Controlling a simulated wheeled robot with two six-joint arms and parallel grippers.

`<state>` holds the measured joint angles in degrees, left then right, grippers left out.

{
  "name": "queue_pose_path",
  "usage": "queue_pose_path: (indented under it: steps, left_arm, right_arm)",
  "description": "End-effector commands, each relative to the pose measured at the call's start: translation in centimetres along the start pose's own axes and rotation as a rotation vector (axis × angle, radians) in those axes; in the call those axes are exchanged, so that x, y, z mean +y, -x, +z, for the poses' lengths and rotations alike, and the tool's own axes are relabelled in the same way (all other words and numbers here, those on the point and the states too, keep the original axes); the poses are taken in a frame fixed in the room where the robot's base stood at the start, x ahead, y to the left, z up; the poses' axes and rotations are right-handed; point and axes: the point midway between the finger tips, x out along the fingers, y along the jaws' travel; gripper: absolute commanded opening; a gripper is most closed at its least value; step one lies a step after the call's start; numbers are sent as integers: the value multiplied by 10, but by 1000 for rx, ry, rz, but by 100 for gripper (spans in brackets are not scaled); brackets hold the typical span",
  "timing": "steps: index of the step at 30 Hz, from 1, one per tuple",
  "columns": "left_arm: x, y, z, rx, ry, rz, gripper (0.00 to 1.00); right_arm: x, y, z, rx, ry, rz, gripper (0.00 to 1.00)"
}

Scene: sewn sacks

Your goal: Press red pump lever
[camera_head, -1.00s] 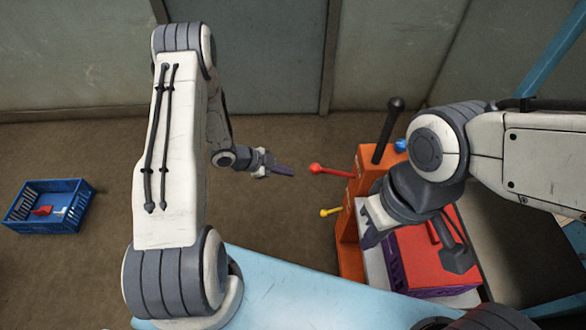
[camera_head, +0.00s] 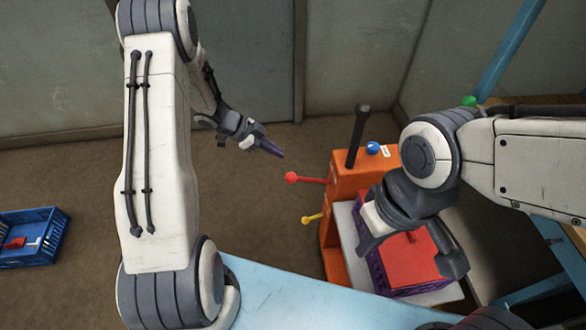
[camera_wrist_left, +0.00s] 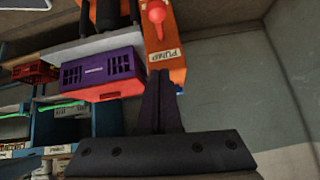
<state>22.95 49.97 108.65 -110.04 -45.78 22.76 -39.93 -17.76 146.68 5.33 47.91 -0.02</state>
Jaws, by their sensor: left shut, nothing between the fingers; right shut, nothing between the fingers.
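The red pump lever (camera_head: 291,177) sticks out to the left from the upper part of the orange pump unit (camera_head: 345,180). Its round red end also shows in the left wrist view (camera_wrist_left: 156,14), above a label reading PUMP. My left gripper (camera_head: 281,154) is shut and empty. Its tips are just above and slightly left of the red knob in the head view, apart from it. In the left wrist view the shut fingers (camera_wrist_left: 160,75) point up toward the pump label. My right gripper (camera_head: 368,245) is shut and hangs over the pump unit's load, its tips partly hidden.
A yellow lever (camera_head: 308,219) sits below the red one. A dark upright handle (camera_head: 358,135) and a blue knob (camera_head: 373,149) top the unit. A purple crate with a red top (camera_head: 405,262) stands beside it. A blue crate (camera_head: 50,240) lies on the floor at left.

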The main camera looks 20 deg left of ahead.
Motion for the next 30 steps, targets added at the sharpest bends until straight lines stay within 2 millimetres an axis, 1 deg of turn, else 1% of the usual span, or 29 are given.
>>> queue_pose_path:
  steps: [5, 8, 18, 21, 24, 30]
  left_arm:
    - [1, -14, 0, 2, 1, 3, 0]
    - [2, -32, 0, 1, 0, 6, 0]
    - [2, -104, -1, 1, -2, 7, 0]
    - [1, -106, 16, 0, 3, 1, 0]
    - [1, -108, 27, 0, 0, 2, 0]
    - [0, -111, 37, 0, -2, 1, 0]
  right_arm:
    - [0, -1, 0, 0, 0, 0, 0]
    - [0, -1, 0, 0, 0, 0, 0]
    - [0, -1, 0, 0, 0, 0, 0]
    - [0, 2, 0, 0, 0, 0, 0]
    - [0, 3, 0, 0, 0, 0, 0]
    - [0, 4, 0, 0, 0, 0, 0]
